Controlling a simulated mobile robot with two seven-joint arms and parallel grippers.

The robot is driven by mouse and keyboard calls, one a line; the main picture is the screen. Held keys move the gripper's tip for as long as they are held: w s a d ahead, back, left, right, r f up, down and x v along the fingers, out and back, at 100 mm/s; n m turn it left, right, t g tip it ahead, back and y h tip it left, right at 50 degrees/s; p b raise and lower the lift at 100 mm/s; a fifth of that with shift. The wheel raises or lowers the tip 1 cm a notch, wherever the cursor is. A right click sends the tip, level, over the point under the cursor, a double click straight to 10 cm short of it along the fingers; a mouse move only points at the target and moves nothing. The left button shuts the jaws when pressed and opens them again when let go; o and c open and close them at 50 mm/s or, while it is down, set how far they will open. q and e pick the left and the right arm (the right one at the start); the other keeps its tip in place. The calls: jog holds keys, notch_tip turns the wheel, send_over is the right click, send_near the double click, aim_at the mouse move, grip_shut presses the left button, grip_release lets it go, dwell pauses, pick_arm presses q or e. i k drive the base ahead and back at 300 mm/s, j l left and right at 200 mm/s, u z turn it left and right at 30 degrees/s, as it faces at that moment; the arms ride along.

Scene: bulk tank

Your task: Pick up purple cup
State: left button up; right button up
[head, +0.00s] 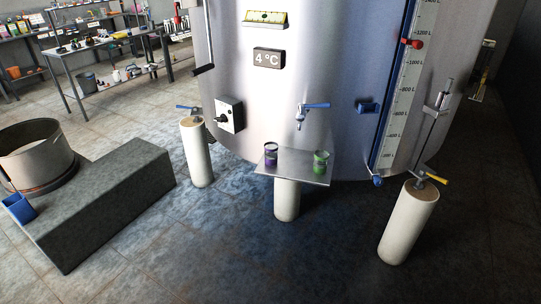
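The purple cup (271,151) is small and dark purple. It stands upright on the left part of a small metal shelf (292,175) at the front of the steel tank. A green cup (320,162) stands on the right part of the same shelf, apart from the purple one. A tap with a blue handle (314,105) sticks out of the tank above the shelf, between the two cups. Neither of my grippers shows in the head view.
The large steel tank (320,60) rises behind the shelf. Pale posts stand left (197,155) and right (409,225). A dark stone block (110,205) and a round vat (35,150) are at the left. Stocked shelves (105,60) stand behind. The floor in front is clear.

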aim_at(270, 148)
jog(key=i+j+z, duration=0.15)
jog(key=i+j, duration=0.15)
jog(key=i+j+z, duration=0.35)
jog(key=i+j, duration=0.2)
jog(key=j, duration=0.25)
jog(key=i+j+z, duration=0.2)
jog(key=j, duration=0.2)
jog(key=i+j+z, duration=0.15)
jog(key=j, duration=0.35)
jog(key=i, duration=0.1)
